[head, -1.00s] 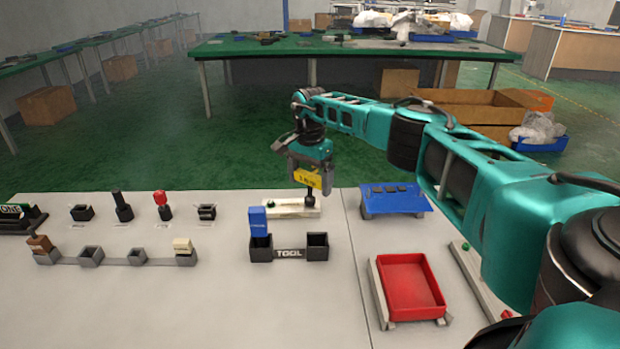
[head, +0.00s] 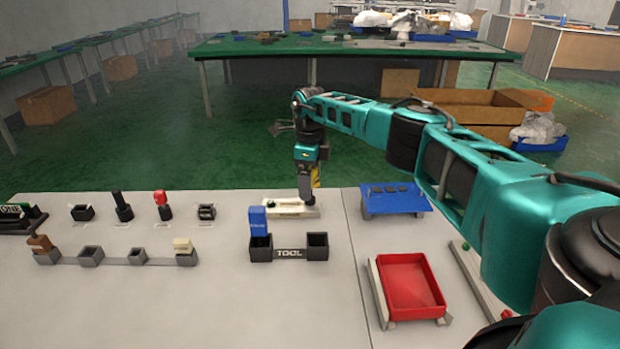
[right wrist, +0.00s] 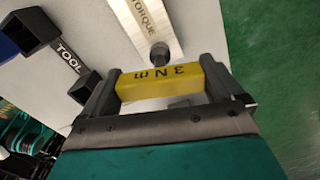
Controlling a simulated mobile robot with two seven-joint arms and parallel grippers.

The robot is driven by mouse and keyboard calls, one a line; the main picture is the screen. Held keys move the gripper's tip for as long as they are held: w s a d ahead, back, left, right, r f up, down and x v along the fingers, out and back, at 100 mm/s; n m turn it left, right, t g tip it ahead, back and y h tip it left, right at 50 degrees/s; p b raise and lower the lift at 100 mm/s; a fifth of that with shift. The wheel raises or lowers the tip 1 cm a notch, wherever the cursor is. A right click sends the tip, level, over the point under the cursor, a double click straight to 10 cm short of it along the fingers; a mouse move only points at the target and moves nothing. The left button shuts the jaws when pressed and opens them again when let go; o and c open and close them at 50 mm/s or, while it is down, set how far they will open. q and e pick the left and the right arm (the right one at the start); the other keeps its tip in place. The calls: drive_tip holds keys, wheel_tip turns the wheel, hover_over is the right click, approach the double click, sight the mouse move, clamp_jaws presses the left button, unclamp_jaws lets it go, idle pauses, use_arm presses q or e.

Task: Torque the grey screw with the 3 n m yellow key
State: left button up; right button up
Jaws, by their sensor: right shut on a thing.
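My right gripper (head: 306,180) is shut on the yellow key (head: 316,177) over the right end of the pale torque plate (head: 275,208). In the right wrist view the yellow key (right wrist: 135,88), marked 3 N m, lies between both fingers of the gripper (right wrist: 160,82). Its dark round lower end (right wrist: 160,53) is at the plate (right wrist: 135,12), which is lettered TORQUE. The grey screw cannot be made out; the key and gripper cover that spot. My left gripper is not in view.
The black TOOL holder (head: 290,254) stands in front of the plate, with a blue key (head: 257,220) in its left slot and its right slot empty. A blue stand (head: 395,202) and a red tray (head: 409,284) are to the right. Small fixtures stand at left.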

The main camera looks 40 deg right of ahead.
drive_tip(key=shift+m, duration=1.1)
drive_tip(key=shift+r, duration=0.15)
drive_tip(key=shift+r+p, duration=0.7)
drive_tip(key=shift+p, duration=0.1)
